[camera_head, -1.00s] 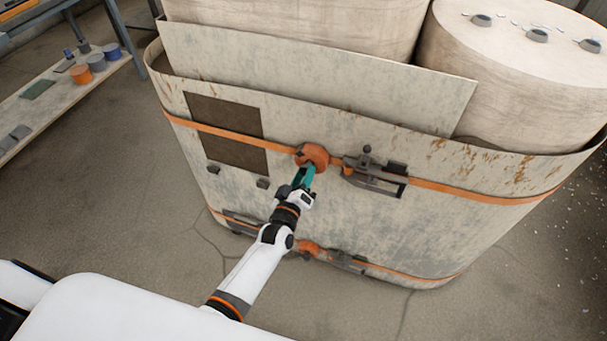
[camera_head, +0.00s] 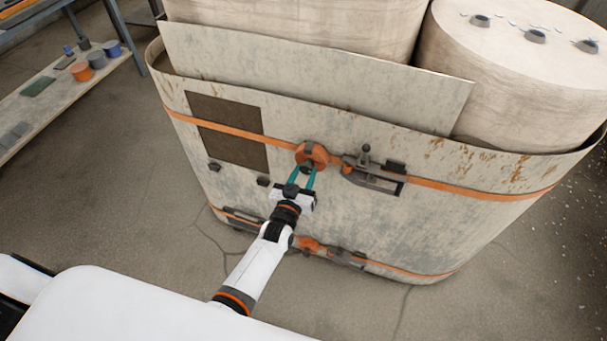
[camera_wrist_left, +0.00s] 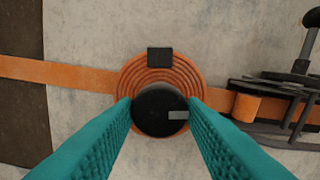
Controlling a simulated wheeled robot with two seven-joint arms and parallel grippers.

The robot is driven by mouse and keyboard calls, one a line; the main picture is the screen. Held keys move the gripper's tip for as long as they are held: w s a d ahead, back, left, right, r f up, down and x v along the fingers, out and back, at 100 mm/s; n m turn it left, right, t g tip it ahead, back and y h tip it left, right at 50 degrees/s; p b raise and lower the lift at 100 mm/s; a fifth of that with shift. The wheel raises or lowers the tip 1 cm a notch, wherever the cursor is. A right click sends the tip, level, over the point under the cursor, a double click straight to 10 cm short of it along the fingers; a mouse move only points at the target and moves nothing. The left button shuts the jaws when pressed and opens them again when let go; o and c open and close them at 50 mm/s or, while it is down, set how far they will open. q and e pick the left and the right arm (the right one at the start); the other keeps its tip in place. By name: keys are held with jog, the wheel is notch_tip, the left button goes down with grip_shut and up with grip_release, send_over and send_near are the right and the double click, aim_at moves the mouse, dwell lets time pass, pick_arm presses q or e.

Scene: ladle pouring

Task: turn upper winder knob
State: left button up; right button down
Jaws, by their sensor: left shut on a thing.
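The upper winder (camera_head: 312,153) is a round orange strap coil on the front of the large pale container. Its dark round knob (camera_wrist_left: 160,109) has a light grey mark at the right and sits in the lower half of the coil in the left wrist view. My left gripper (camera_head: 303,172) reaches up to it from below. Its two teal fingers (camera_wrist_left: 161,118) stand on either side of the knob and are shut on it. A small dark block (camera_wrist_left: 159,56) sits at the coil's top. My right gripper is not seen.
An orange strap (camera_head: 465,192) runs across the container (camera_head: 350,215), with a dark buckle lever (camera_head: 372,172) right of the winder. A lower winder (camera_head: 307,243) sits below. A shelf (camera_head: 45,105) with small items stands left. Open floor lies between.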

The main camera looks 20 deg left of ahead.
pick_arm(q)
jog(key=shift+f, duration=0.1)
dwell(0.4)
jog(key=o, duration=1)
jog(key=s, duration=1.2)
jog(key=shift+a, duration=0.15)
